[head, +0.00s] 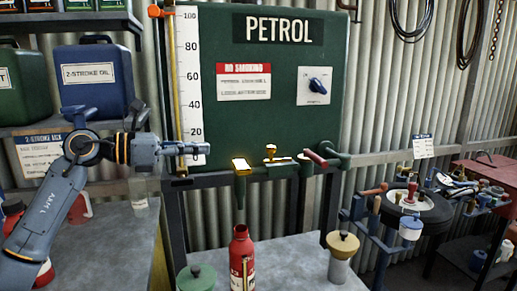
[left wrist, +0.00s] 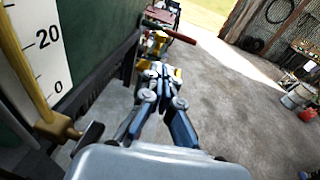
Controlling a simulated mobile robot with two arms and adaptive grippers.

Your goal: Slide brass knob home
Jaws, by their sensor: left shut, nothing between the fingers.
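A small brass knob (head: 271,148) stands upright on the dark green outlet assembly below the green petrol tank (head: 320,75). Left of it is a bright yellow-edged plate (head: 241,164). My left gripper (head: 206,148) is shut and empty, in front of the white gauge strip and left of the plate and knob, apart from both. In the left wrist view the closed blue-grey fingers (left wrist: 159,70) point toward the outlet assembly, with yellow parts just beyond them. The fingers partly hide these parts, and I cannot tell there which is the knob. My right gripper is not in view.
An open red bottle (head: 242,258) stands below the spout. A yellow-lidded container (head: 341,256) and a green lid (head: 196,278) are near it on the grey bench. A red-handled lever (head: 316,158) is right of the knob. A blue oil can (head: 93,75) stands on the left shelf.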

